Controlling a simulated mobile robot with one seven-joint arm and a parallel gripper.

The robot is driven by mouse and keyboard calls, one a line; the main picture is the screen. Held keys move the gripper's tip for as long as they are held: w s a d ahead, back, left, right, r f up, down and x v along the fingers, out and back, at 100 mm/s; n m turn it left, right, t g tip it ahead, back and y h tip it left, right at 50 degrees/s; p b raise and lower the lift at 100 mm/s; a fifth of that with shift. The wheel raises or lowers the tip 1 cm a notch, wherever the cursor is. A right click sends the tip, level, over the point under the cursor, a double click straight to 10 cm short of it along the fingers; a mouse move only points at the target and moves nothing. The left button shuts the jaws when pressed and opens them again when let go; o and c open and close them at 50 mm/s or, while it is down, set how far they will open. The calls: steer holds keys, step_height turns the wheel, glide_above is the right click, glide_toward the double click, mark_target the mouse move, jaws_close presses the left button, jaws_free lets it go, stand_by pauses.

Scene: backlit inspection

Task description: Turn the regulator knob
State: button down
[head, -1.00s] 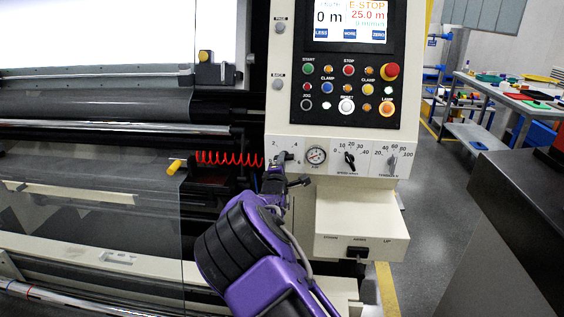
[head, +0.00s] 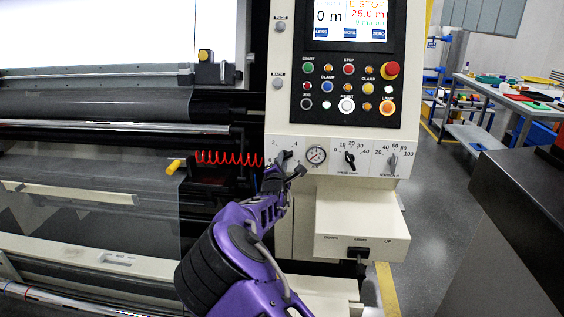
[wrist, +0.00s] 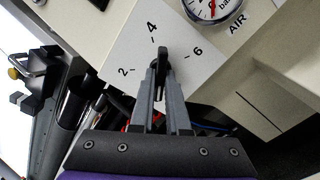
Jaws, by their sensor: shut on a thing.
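The regulator knob (wrist: 163,56) is a small dark knob on a white dial plate marked 2, 4 and 6, beside a round AIR gauge (wrist: 212,6). Its visible end points up in the wrist view, a little to the right of the 4 mark. My gripper (wrist: 161,72) is shut on the knob, with a grey finger on each side of it. In the head view my gripper (head: 284,166) is at the left end of the dial row and covers part of the knob (head: 284,155). The gauge (head: 316,155) stands just right of it.
Two more knobs, the speed knob (head: 350,158) and the tension knob (head: 393,161), sit to the right. The button panel (head: 348,90) is above, and a pale box (head: 362,236) juts out below. A red coiled hose (head: 228,157) hangs at left.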

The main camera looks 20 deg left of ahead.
steer(key=shift+d, duration=0.1)
steer(key=c, duration=0.9)
jaws_free()
steer(key=p+v, duration=0.1)
steer(key=v, duration=1.6)
steer(key=shift+s+d, duration=0.15)
